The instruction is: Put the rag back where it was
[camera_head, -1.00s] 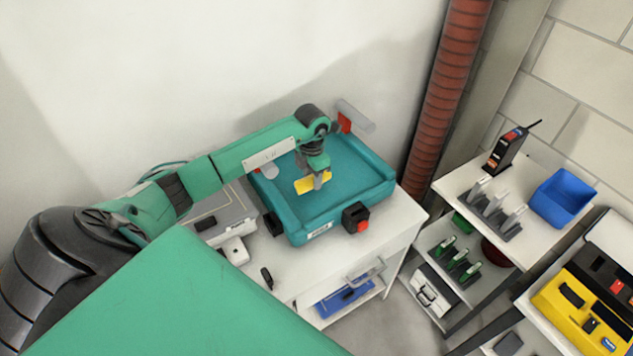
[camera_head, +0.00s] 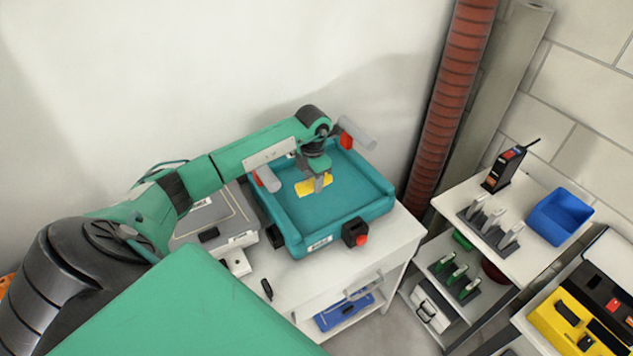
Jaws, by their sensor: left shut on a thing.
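The rag is a small yellow cloth (camera_head: 313,188) over the inside of the teal tray-like basin (camera_head: 376,212). My left gripper (camera_head: 321,184) comes down from above and is shut on the rag. Its fingers hide part of the cloth. I cannot tell whether the rag touches the basin floor. My right gripper is not in view.
The basin stands on a white cabinet (camera_head: 403,243) against the wall. A grey case (camera_head: 212,218) lies left of it. A red-brown pipe (camera_head: 447,100) rises at the right. Farther right, shelves hold a blue bin (camera_head: 561,216) and a yellow tool case (camera_head: 567,322).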

